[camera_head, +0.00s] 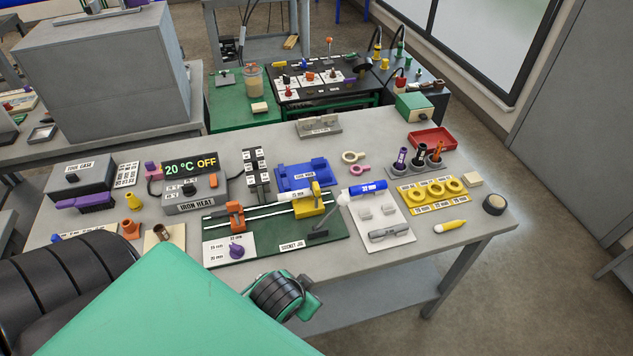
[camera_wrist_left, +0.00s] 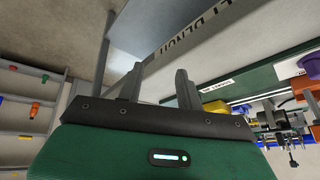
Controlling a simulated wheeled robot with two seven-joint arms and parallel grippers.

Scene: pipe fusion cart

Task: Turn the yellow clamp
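The yellow clamp (camera_head: 310,206) stands at the right end of the green socket jig (camera_head: 275,250), with a grey lever (camera_head: 344,199) rising at its right side. In the left wrist view, a yellow part that looks like this clamp (camera_wrist_left: 214,107) shows beyond the fingers, partly hidden. My left gripper (camera_wrist_left: 160,88) is open, its two fingers apart with nothing between them. It is apart from the clamp, by the table's front edge. In the head view, my green arm hides the fingers. My right gripper is not in view.
An orange clamp (camera_head: 236,216) and a purple knob (camera_head: 236,251) are on the jig's left part. A white board (camera_head: 395,221) with grey pieces lies to the right, and the blue tool rack (camera_head: 300,175) is behind. The table's front right has some free room.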

